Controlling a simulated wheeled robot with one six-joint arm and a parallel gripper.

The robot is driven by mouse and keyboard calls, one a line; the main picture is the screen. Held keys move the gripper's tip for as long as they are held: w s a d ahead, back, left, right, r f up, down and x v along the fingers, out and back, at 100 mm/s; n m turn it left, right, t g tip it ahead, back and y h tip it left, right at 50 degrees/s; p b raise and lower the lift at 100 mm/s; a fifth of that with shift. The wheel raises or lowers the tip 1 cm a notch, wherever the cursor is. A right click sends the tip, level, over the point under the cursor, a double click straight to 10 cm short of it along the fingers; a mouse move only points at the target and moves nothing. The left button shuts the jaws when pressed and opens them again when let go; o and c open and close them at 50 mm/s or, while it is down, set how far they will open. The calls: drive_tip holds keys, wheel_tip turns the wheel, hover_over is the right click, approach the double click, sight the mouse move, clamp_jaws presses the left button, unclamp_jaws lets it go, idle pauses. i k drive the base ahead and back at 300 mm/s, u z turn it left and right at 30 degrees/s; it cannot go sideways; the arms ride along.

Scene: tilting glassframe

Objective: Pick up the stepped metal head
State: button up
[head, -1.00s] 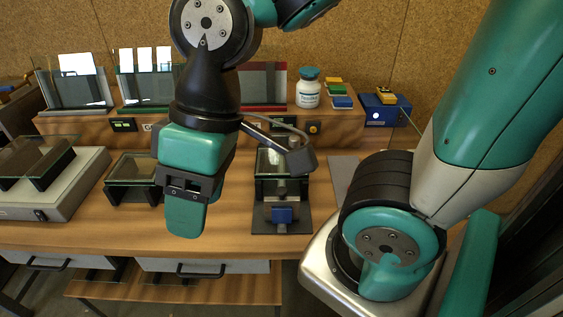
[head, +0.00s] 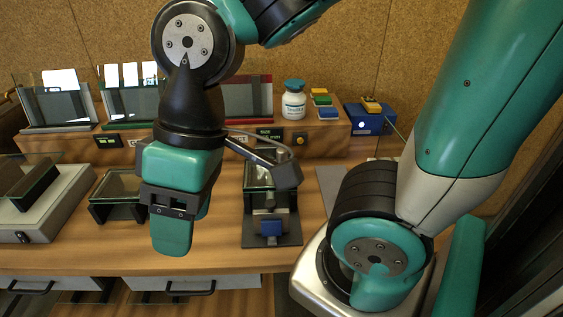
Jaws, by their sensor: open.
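My gripper (head: 182,232) hangs with its teal fingers pointing down, left of the middle, in front of the workbench. It is open and I see nothing held in it; one finger partly covers the other. To its right stands a dark stand with a glass pane (head: 259,179) and a blue block (head: 270,227). A small grey metal piece (head: 268,207) sits above the blue block and may be the stepped metal head, but it is too small to be sure. My gripper is apart from it.
A white blue-capped bottle (head: 294,104) and a blue box (head: 368,121) stand on the back shelf, with glass panes in racks at its left. A grey box (head: 40,205) and a low glass frame (head: 118,193) occupy the left bench. Some bare bench (head: 110,245) lies in front.

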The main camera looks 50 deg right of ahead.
sight(282, 154)
drive_tip(key=z, duration=1.05)
